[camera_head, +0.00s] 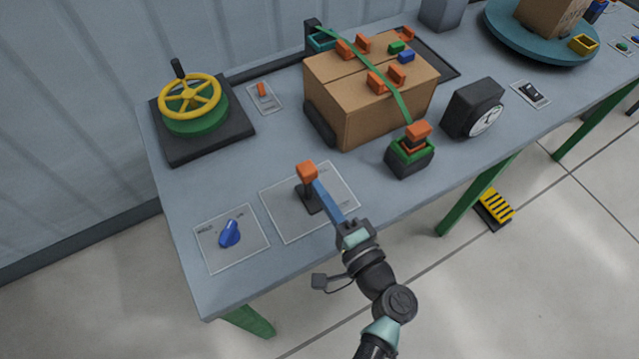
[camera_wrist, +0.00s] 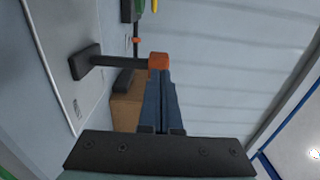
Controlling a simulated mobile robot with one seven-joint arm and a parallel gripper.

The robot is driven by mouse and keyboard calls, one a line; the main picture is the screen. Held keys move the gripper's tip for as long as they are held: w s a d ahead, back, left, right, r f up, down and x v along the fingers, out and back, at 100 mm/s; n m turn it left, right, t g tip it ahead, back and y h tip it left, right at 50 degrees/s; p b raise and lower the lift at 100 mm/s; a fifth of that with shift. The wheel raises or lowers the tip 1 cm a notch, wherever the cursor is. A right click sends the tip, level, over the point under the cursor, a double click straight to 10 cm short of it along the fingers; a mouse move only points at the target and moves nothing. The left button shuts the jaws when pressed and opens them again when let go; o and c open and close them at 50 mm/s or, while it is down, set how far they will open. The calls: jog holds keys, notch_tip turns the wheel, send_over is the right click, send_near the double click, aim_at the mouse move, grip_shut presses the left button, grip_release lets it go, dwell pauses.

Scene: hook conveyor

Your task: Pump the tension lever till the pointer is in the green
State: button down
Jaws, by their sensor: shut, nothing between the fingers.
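The tension lever (camera_head: 309,190) is a dark stalk with an orange knob, standing on a pale plate (camera_head: 338,207) near the table's front. In the wrist view the lever's stalk (camera_wrist: 115,61) ends in the orange knob (camera_wrist: 159,60). My gripper (camera_head: 318,185) has blue fingers that are shut and empty. Its fingertips are right at the knob, also in the wrist view (camera_wrist: 160,73); I cannot tell whether they touch it. A black gauge (camera_head: 466,108) with a white dial stands at the right, turned partly away. Its pointer and any green zone are too small to read.
A strapped cardboard box (camera_head: 370,120) stands behind the lever, with a green and orange buckle device (camera_head: 410,150) at its front. A blue knob (camera_head: 229,233) is at the front left. A yellow handwheel (camera_head: 190,97) is at the back left.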

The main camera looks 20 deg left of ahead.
aim_at(303, 164)
jog(key=shift+w+a, duration=0.3)
jog(key=shift+a, duration=0.1)
jog(key=shift+r, duration=0.1)
jog(key=a+r+p, duration=0.1)
jog(key=p, duration=0.2)
jog(key=shift+w+g+h, duration=0.3)
jog(key=shift+w+h, duration=0.05)
jog(key=shift+h, duration=0.05)
jog(key=h+p, duration=0.1)
jog(key=p, duration=0.1)
jog(key=w+a+g+p, duration=0.1)
jog(key=p, duration=0.1)
jog(key=shift+w+a+r+h, duration=0.15)
jog(key=shift+a+r+h, duration=0.15)
jog(key=shift+r+h, duration=0.1)
jog(key=shift+w+a+f+g+h+p, duration=0.1)
jog(key=shift+w+a+g+h+p, duration=0.4)
jog(key=shift+p, duration=0.6)
jog(key=shift+w+a+f+g+h, duration=0.25)
jog(key=shift+a+f+g+h, duration=0.05)
jog(key=shift+a, duration=0.15)
jog(key=shift+w+a+f, duration=0.15)
jog(key=shift+w+a, duration=0.05)
jog(key=shift+a, duration=0.2)
